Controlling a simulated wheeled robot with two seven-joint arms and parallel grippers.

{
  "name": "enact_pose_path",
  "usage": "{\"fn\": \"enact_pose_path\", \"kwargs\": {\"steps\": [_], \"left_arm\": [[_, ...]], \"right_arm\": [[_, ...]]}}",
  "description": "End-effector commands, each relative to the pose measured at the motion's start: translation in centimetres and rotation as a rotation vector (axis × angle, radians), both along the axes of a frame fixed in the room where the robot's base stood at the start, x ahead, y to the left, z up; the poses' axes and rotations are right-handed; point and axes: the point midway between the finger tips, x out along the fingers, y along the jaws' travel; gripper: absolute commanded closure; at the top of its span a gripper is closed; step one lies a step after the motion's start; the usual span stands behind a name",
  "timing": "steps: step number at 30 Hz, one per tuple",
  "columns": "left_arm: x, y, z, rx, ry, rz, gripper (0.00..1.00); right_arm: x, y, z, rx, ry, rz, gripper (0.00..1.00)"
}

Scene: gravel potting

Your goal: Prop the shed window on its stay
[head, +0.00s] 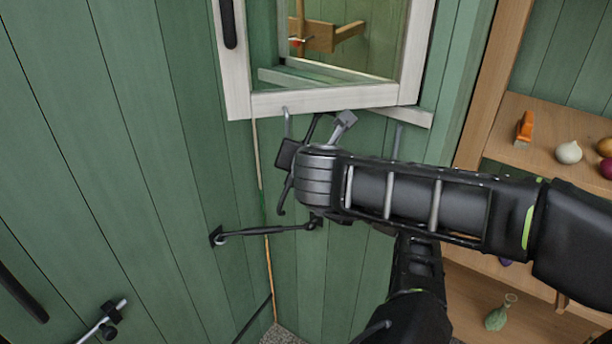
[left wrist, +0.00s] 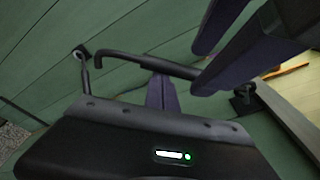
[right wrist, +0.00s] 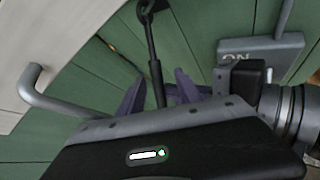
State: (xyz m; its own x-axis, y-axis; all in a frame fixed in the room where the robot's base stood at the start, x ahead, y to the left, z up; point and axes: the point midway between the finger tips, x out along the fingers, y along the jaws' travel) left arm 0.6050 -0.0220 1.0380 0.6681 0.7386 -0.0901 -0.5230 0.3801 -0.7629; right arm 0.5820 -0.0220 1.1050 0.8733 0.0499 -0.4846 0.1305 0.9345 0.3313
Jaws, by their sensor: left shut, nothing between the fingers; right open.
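The window (head: 325,99) has a white frame and stands swung out from the green wall, with a grey bent rod (head: 287,122) under it. That rod also shows in the right wrist view (right wrist: 60,106). A slim black rod (head: 265,231), apparently the stay, runs right from a ringed bracket on the left wall. My right gripper (right wrist: 157,88) is open, and a dark rod (right wrist: 152,40) passes between its fingers, apparently ungripped. My left gripper (left wrist: 161,80) is shut and empty, close beside a bent dark rod (left wrist: 140,60). In the head view my arms partly hide both grippers.
A wooden shelf (head: 550,122) at the right holds an orange object (head: 525,127) and several bulbs, with a green bottle (head: 499,312) lower down. Green plank walls (head: 130,150) close in at left and behind. My two arms cross closely below the window.

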Motion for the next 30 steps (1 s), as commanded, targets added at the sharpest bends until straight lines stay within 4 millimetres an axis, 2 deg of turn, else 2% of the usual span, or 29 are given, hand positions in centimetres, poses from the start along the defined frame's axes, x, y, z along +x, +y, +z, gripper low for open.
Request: {"fn": "enact_pose_path", "kwargs": {"steps": [6, 12, 16, 26, 30], "left_arm": [[0.0, 0.0, 0.0, 0.000, 0.000, 0.000, 1.00], [0.0, 0.0, 0.0, 0.000, 0.000, 0.000, 1.00], [0.0, 0.0, 0.0, 0.000, 0.000, 0.000, 1.00], [0.0, 0.0, 0.0, 0.000, 0.000, 0.000, 1.00], [0.0, 0.0, 0.0, 0.000, 0.000, 0.000, 1.00]], "right_arm": [[-4.1, -0.3, 2.4, 0.000, -0.004, -0.002, 0.59], [-6.6, -0.4, 3.7, -0.001, 0.000, -0.002, 0.59], [-7.2, -0.5, 3.9, -0.001, 0.002, -0.002, 0.59], [-7.2, -0.7, 3.9, -0.002, 0.001, -0.004, 0.59], [-6.8, -2.7, 4.0, -0.017, -0.011, -0.037, 0.59]]}}
